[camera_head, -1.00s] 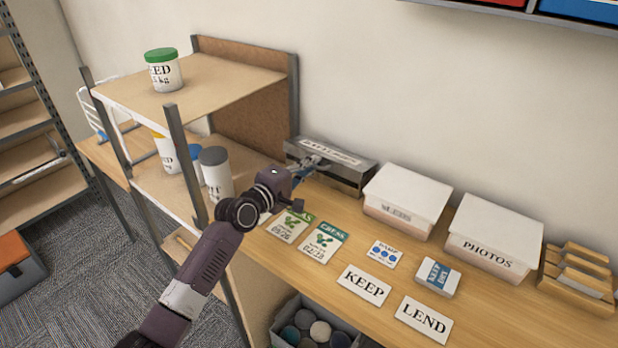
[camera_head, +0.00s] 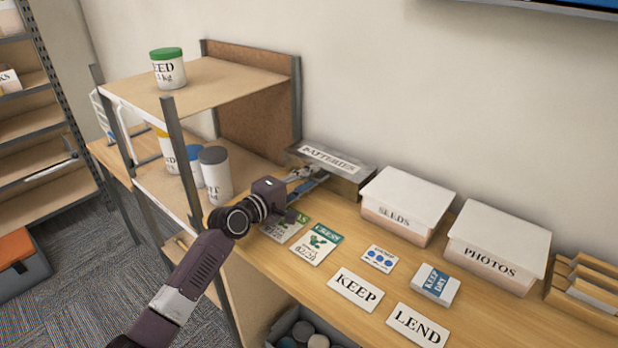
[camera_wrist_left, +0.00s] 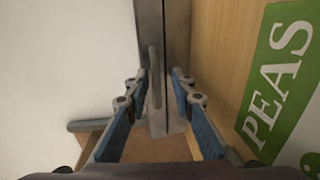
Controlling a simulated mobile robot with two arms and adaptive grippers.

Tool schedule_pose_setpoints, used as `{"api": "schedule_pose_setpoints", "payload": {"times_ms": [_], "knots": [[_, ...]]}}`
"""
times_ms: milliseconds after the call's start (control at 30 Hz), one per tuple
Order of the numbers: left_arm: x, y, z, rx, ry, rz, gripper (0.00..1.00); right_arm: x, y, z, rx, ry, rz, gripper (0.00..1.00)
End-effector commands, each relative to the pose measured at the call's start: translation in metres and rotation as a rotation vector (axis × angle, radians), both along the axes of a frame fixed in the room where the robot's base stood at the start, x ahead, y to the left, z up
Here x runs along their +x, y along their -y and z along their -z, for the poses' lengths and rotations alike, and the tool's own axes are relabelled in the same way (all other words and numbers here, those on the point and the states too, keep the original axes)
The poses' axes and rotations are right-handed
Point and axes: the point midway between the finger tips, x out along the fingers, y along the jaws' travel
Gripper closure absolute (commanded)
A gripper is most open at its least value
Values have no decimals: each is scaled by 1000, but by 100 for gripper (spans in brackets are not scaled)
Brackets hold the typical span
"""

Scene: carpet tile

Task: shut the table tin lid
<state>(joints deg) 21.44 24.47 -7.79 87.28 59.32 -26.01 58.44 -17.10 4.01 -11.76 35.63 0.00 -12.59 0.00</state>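The grey metal tin (camera_head: 346,183), labelled BATTERIES, stands at the back left of the table against the wall. Its label faces up on the lid (camera_head: 328,160), which looks down or nearly down; I cannot tell whether it is fully shut. My left gripper (camera_head: 316,174) is at the tin's front left side. In the left wrist view the left gripper (camera_wrist_left: 160,82) is open, its blue-padded fingers apart on either side of a grey metal strip of the tin (camera_wrist_left: 176,40). Contact is unclear. My right gripper is out of view.
A shelf rack (camera_head: 225,80) with jars rises close left of the arm. The SEEDS box (camera_head: 398,222) and PHOTOS box (camera_head: 490,262) stand right of the tin. The PEAS packet (camera_wrist_left: 280,80), CRESS packet (camera_head: 316,243) and several cards lie in front.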

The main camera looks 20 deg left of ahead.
Motion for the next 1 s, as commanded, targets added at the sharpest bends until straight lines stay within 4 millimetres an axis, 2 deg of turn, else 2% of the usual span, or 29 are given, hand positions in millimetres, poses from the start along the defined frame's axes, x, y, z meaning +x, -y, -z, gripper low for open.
{"api": "schedule_pose_setpoints", "payload": {"times_ms": [233,400,567,800,1000], "knots": [[0,0,-1,-1,3,0,76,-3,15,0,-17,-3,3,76],[-8,-4,-2,0,2,-1,76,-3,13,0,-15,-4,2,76],[-31,-11,-4,2,2,0,76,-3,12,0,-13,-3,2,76],[-75,-28,-8,3,0,-1,76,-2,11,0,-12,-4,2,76],[-100,-37,-11,0,-1,0,76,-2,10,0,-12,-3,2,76]]}}
